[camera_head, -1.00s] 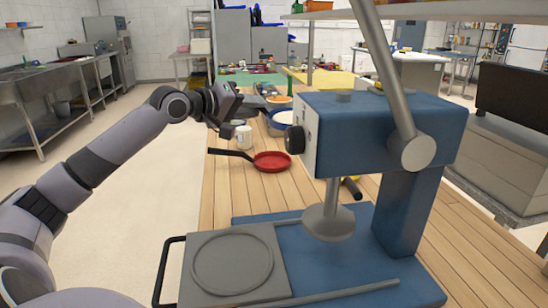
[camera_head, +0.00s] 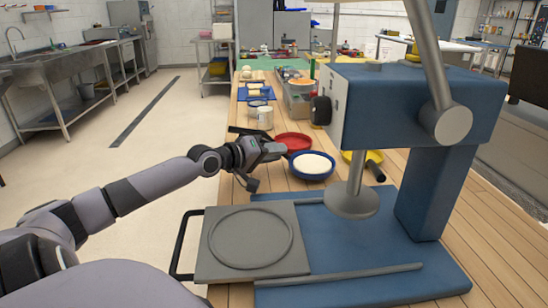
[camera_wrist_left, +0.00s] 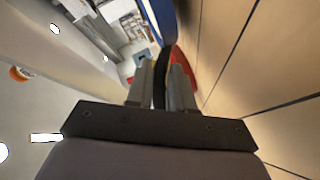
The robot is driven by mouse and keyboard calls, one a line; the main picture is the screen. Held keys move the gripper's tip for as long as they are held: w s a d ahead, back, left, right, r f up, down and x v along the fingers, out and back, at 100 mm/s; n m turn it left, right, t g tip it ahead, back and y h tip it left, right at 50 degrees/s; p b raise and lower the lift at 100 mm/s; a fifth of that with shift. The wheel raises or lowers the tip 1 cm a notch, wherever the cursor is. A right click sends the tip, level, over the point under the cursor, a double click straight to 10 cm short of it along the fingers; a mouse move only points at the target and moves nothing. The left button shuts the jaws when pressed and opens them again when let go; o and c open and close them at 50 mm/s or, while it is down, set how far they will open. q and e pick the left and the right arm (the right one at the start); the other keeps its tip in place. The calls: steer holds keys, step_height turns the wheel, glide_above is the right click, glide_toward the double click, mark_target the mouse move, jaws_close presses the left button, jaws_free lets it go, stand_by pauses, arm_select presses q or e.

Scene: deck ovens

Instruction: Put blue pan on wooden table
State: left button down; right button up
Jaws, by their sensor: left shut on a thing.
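The blue pan (camera_head: 312,168) has a pale white filling and appears level, beside the press. My left gripper (camera_head: 270,152) is at its left side, shut on the pan's black handle. In the left wrist view, the fingers (camera_wrist_left: 163,72) close around the dark handle, and the blue pan's side (camera_wrist_left: 153,20) shows at the top. The wooden table (camera_head: 272,183) spreads beneath the pan. I cannot tell whether the pan touches it. My right gripper is not in view.
A red pan (camera_head: 293,141) lies just behind the blue pan. A white mug (camera_head: 265,118) stands farther back. A blue press (camera_head: 410,115) with a grey plate (camera_head: 250,238) fills the front right. A yellow pan (camera_head: 350,156) is partly hidden behind the press's shaft.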

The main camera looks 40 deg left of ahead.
arm_select(q)
steer(key=shift+f, duration=0.2)
steer(key=shift+f+b, duration=0.35)
steer(key=shift+f, duration=0.3)
